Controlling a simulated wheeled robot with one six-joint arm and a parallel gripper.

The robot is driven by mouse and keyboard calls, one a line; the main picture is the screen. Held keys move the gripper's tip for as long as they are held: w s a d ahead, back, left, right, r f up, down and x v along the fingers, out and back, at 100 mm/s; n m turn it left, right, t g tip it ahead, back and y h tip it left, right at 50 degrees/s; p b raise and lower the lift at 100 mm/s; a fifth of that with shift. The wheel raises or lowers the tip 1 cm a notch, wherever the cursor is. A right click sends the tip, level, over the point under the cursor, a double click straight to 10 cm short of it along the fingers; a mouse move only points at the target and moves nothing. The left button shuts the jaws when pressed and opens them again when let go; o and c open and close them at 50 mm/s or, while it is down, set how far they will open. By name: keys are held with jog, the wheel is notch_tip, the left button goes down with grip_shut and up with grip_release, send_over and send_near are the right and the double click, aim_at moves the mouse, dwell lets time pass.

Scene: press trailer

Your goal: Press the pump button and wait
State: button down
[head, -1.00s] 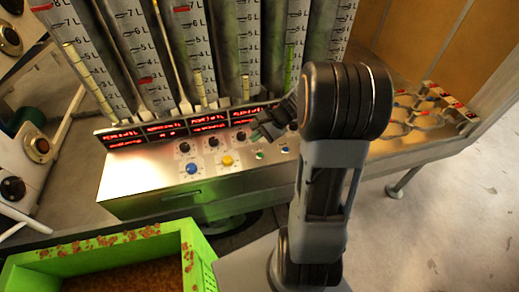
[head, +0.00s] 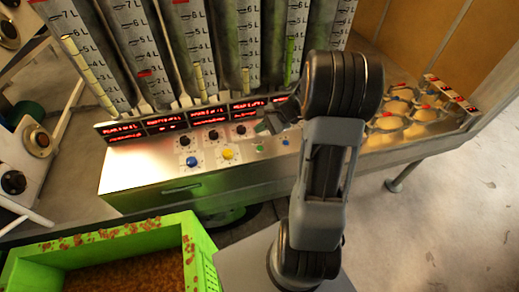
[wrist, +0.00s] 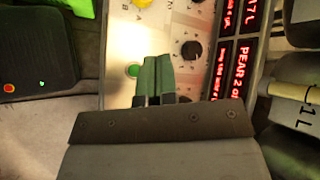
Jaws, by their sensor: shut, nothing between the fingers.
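A metal control panel (head: 140,178) carries a blue button (head: 192,161), a yellow button (head: 227,154), a green button (head: 259,147) and another blue button (head: 285,142). Black knobs sit above them. I cannot read which button is labelled as the pump. My gripper (head: 268,122) is over the panel's right part, above the green button in the picture. In the wrist view its green-padded fingers (wrist: 157,72) are shut together and empty. The green button (wrist: 133,71) shows just left of the fingertips, and the yellow button (wrist: 142,3) is at the top edge. Contact cannot be told.
Red-lit displays (head: 166,123) line the panel's back, below tall graduated tubes (head: 150,75). A green crate (head: 208,258) with brown contents stands at front left. Ring holders (head: 405,108) lie at right. My arm hides part of the panel's right side.

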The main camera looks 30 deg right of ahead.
aim_at(261, 149)
jog(key=shift+f+b, duration=2.65)
jog(key=shift+f, duration=1.1)
jog(key=shift+f, duration=0.15)
jog(key=shift+f+b, duration=0.3)
jog(key=shift+b, duration=0.2)
jog(key=shift+f+b, duration=0.35)
jog(key=shift+r, duration=0.2)
jog(key=shift+r+p, duration=0.6)
jog(key=shift+r, duration=0.15)
jog(key=shift+r+p, duration=1.8)
jog(key=shift+r, duration=0.55)
